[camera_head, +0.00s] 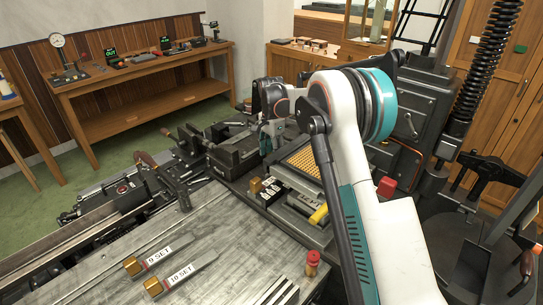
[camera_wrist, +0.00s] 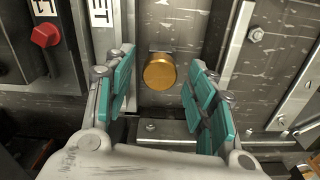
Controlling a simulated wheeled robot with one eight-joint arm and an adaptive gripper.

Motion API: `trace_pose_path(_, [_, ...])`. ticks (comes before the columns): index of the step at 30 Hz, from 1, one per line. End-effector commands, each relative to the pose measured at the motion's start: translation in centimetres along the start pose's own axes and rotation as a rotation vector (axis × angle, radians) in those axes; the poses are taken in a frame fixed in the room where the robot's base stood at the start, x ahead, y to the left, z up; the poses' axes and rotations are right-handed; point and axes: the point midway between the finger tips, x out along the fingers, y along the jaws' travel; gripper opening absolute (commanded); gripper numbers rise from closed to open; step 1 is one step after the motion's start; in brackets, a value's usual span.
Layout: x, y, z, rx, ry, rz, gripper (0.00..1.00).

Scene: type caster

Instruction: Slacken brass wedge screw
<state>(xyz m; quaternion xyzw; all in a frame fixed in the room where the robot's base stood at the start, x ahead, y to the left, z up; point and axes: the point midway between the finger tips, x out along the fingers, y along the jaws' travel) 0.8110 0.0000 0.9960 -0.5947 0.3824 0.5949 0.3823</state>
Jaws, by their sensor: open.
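A round brass screw head (camera_wrist: 160,71) shows in the wrist view against a worn grey metal face. My gripper (camera_wrist: 159,82) is open, with its teal-padded fingers to the left and right of the brass head. Gaps show between the head and both fingers, and nothing is held. In the head view my gripper (camera_head: 272,137) is over the dark machine parts beyond the bench. The brass head between the fingers cannot be made out in that view.
In the wrist view a red knob (camera_wrist: 46,36) is at upper left and a steel bar (camera_wrist: 165,131) lies below the brass head. In the head view, brass-ended tools labelled 9 SET (camera_head: 133,266) and 10 SET (camera_head: 153,287) lie on the metal bench (camera_head: 90,270).

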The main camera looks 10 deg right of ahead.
Motion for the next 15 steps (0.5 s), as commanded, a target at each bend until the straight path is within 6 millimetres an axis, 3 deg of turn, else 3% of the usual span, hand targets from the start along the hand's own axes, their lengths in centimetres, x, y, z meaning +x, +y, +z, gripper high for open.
trace_pose_path(11, [0.56, -0.01, 0.0, 0.0, 0.0, 0.0, 0.51])
trace_pose_path(15, [0.56, -0.01, 0.0, 0.0, 0.0, 0.0, 0.21])
